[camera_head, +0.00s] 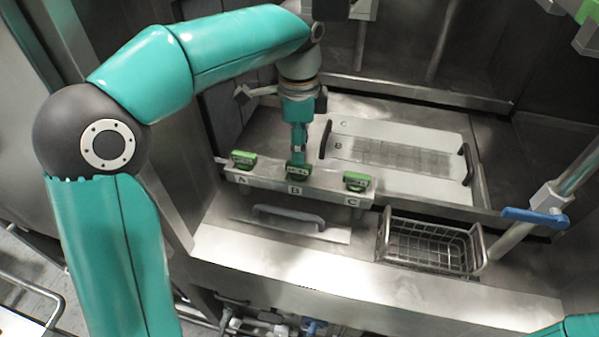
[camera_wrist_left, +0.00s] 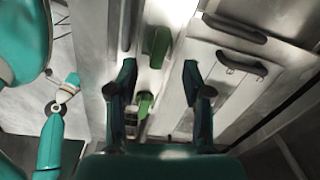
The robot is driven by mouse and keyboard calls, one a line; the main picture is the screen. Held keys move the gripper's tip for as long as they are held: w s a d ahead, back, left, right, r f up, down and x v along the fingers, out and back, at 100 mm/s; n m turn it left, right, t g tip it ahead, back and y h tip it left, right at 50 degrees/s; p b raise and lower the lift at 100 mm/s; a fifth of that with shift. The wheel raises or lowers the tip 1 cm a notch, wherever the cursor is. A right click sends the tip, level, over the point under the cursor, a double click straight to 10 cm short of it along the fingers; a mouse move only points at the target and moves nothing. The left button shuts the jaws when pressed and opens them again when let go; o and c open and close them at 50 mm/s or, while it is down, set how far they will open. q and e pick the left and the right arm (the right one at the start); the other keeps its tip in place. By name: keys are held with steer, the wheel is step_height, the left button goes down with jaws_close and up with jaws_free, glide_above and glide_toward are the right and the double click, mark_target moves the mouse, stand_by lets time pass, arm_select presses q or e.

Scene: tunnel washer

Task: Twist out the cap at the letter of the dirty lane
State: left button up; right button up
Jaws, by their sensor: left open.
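A steel bar (camera_head: 270,181) carries three green caps above the letters A, B and C: cap A (camera_head: 243,158), cap B (camera_head: 299,170) and cap C (camera_head: 357,181). My left gripper (camera_head: 298,155) points down at cap B, partly covering it. In the left wrist view its two fingers (camera_wrist_left: 159,66) are apart, with a green cap (camera_wrist_left: 145,106) showing between them; contact cannot be told. Another green cap (camera_wrist_left: 157,45) shows beyond. A pale plate (camera_head: 400,190) behind the bar shows letters C and B and a darker grid-like patch (camera_head: 400,155) running from near B. My right gripper is out of view.
Dark handles (camera_head: 468,164) stand at the plate's ends. A wire basket (camera_head: 430,246) is at the front right, with a blue-handled pipe (camera_head: 535,217) beside it. A grey handle (camera_head: 288,218) lies in front of the bar. The front steel ledge (camera_head: 300,270) is clear.

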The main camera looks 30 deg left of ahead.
mark_target(299, 172)
arm_select(q)
steer(key=shift+f+m+b, duration=0.4)
steer(key=shift+f+m, duration=0.15)
steer(key=shift+m, duration=0.35)
step_height(299, 172, down, 4)
steer(key=b, duration=0.2)
steer(key=shift+m+b, duration=0.35)
steer(key=shift+m, duration=0.05)
steer(key=shift+f+b, duration=0.3)
steer(key=shift+f, duration=0.3)
steer(key=shift+s+f, duration=0.1)
steer(key=shift+f, duration=0.2)
steer(key=shift+o, duration=0.3)
